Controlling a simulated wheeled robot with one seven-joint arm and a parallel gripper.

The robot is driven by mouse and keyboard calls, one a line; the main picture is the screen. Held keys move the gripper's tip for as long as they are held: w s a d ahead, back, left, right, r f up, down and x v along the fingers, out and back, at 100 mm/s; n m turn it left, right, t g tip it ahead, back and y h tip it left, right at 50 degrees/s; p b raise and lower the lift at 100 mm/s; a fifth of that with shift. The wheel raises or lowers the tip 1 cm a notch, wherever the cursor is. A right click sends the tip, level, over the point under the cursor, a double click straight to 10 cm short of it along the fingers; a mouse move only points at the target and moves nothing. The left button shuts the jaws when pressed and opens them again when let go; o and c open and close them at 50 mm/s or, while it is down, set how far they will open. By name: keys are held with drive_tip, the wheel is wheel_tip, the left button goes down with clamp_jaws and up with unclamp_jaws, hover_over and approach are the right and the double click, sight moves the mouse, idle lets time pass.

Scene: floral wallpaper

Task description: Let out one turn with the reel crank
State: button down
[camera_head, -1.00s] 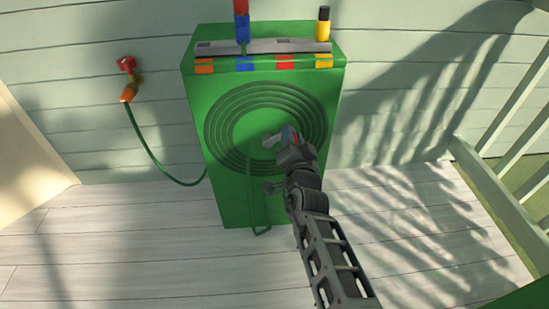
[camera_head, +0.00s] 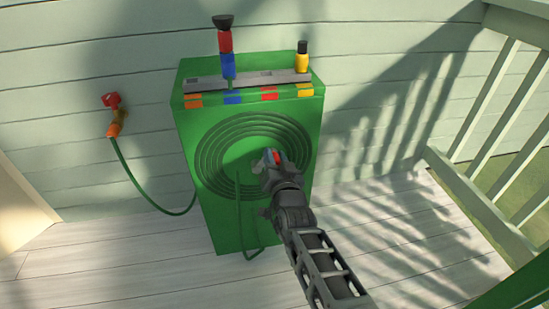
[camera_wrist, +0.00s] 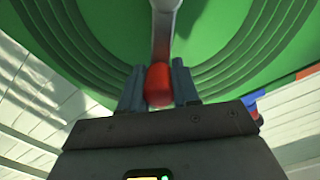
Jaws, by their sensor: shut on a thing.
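The green hose reel box (camera_head: 200,220) stands on the deck against the wall, with ringed grooves on its front face. In the wrist view, the reel crank shows as a grey arm (camera_wrist: 165,40) with a red knob (camera_wrist: 159,85) at its end. My gripper (camera_wrist: 159,88) is shut on the red knob, one finger on each side. In the head view my gripper (camera_head: 270,160) is at the right of the ring centre and hides most of the crank. A green hose (camera_head: 240,215) hangs down the front of the box.
A red and orange tap (camera_head: 113,115) on the wall feeds a hose (camera_head: 150,198) into the box's left side. A grey rack (camera_head: 250,80) on top holds a red-blue nozzle (camera_head: 226,55) and a yellow one (camera_head: 302,60). A railing (camera_head: 480,200) stands at right; the deck is clear.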

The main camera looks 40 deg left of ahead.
drive_tip(key=shift+w+d, duration=0.15)
drive_tip(key=c, duration=1.1)
unclamp_jaws()
drive_tip(key=shift+r, duration=0.1)
drive_tip(key=shift+o, duration=1.4)
drive_tip(key=p+v, duration=0.5)
drive_tip(key=v, duration=0.3)
